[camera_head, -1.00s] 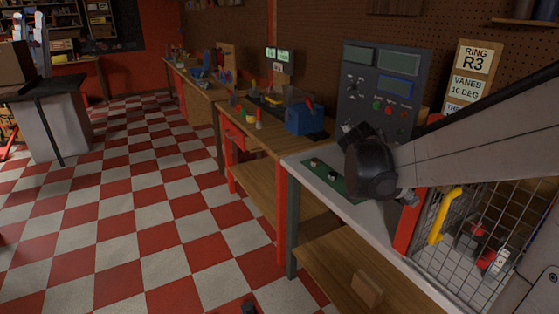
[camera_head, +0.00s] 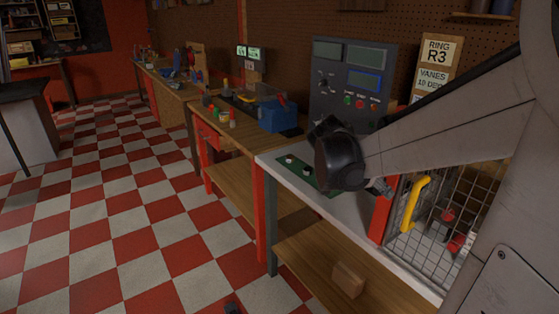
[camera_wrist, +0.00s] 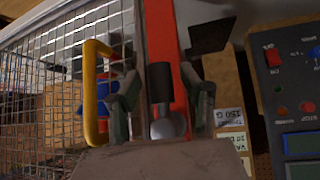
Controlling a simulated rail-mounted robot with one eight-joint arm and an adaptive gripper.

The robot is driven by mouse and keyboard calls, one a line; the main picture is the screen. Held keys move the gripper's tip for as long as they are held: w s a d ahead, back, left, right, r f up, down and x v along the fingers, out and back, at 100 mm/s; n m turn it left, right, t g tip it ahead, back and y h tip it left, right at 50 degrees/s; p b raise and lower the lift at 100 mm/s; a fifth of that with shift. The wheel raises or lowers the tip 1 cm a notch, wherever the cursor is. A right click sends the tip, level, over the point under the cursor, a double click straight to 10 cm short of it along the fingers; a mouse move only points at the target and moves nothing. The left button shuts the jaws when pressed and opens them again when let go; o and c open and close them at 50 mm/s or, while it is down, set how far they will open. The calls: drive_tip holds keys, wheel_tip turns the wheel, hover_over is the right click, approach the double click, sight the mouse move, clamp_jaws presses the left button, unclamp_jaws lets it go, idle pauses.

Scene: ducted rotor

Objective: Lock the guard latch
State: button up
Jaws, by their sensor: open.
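The mesh guard (camera_head: 440,225) has a yellow handle (camera_head: 415,203) and stands beside a red post (camera_head: 382,216). In the wrist view the guard mesh (camera_wrist: 45,90) and yellow handle (camera_wrist: 90,92) are on the left. A dark cylinder with a round grey knob (camera_wrist: 168,126), apparently the latch, lies against the red post (camera_wrist: 163,30). My gripper (camera_wrist: 163,97) is open, with one finger on each side of the post and dark cylinder. Contact cannot be told. In the head view my gripper (camera_head: 381,187) is small and partly hidden by my wrist.
A green board (camera_head: 297,170) lies on the bench's left part. A blue box (camera_head: 278,117) sits on the farther wooden bench. The checkered floor at left is mostly open.

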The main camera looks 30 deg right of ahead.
drive_tip(key=v, duration=1.1)
drive_tip(key=shift+a+r, duration=0.25)
drive_tip(key=shift+r, duration=0.05)
drive_tip(key=s+a+f+n+t+y, duration=0.1)
drive_tip(key=a+f+n+t+y, duration=0.1)
drive_tip(key=a+n, duration=0.4)
drive_tip(key=s+a+f+n+t+y, duration=0.2)
drive_tip(key=a+n, duration=0.4)
drive_tip(key=a, duration=0.5)
drive_tip(key=s+a+f+n+t+y, duration=0.2)
drive_tip(key=a+f+n+t+y, duration=0.2)
drive_tip(key=a+n, duration=0.3)
drive_tip(key=a+y, duration=0.1)
drive_tip(key=a, duration=0.1)
drive_tip(key=shift+a+f, duration=0.25)
drive_tip(key=shift+f, duration=0.05)
drive_tip(key=shift+s, duration=0.1)
drive_tip(key=shift+c, duration=0.5)
idle(0.7)
